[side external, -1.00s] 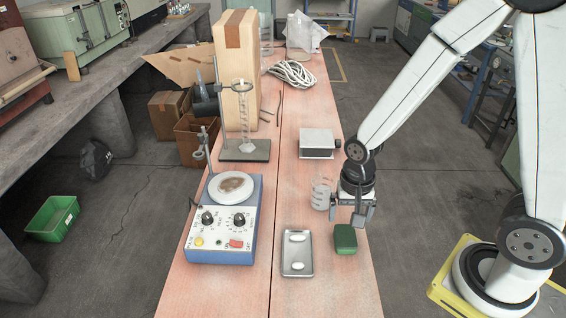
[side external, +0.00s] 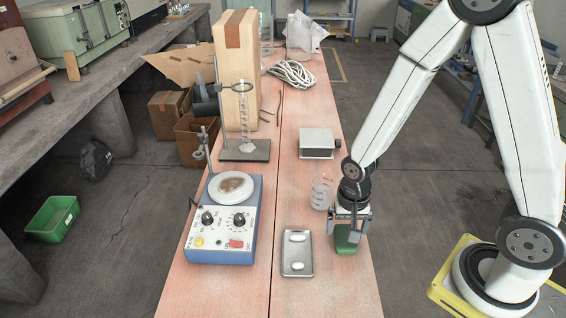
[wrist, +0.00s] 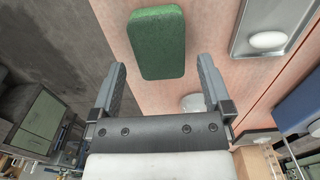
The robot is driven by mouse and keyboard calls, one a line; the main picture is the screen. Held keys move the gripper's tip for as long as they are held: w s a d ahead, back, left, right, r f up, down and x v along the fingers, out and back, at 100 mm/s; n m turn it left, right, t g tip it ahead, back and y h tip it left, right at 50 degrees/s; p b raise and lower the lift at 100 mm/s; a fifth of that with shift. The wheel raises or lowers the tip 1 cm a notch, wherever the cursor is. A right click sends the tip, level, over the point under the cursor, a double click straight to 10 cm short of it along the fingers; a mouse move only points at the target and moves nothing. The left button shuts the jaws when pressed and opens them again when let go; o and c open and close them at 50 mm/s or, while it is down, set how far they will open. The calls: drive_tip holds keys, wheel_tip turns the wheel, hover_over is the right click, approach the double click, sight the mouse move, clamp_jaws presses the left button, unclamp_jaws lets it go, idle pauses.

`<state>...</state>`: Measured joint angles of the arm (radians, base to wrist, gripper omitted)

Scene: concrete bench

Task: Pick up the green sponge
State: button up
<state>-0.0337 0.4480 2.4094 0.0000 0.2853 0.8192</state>
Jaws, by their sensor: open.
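The green sponge (side external: 346,243) lies on the bench near its front right, right of the metal tray; my gripper hides its upper part in the side view. In the wrist view the whole sponge (wrist: 157,43) shows, just beyond the fingertips and roughly centred between their lines. My gripper (side external: 346,236) is open and empty, pointing down over the sponge. Its two fingers (wrist: 160,66) stand wide apart in the wrist view. I cannot tell exactly how high the fingertips are above the bench.
A glass beaker (side external: 321,192) stands just behind my gripper, with a grey box (side external: 317,144) farther back. A blue hotplate (side external: 222,248) is at the left. The bench's right edge is near.

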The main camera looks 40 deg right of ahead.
drive_tip(key=shift+f, duration=1.4)
drive_tip(key=c, duration=1.2)
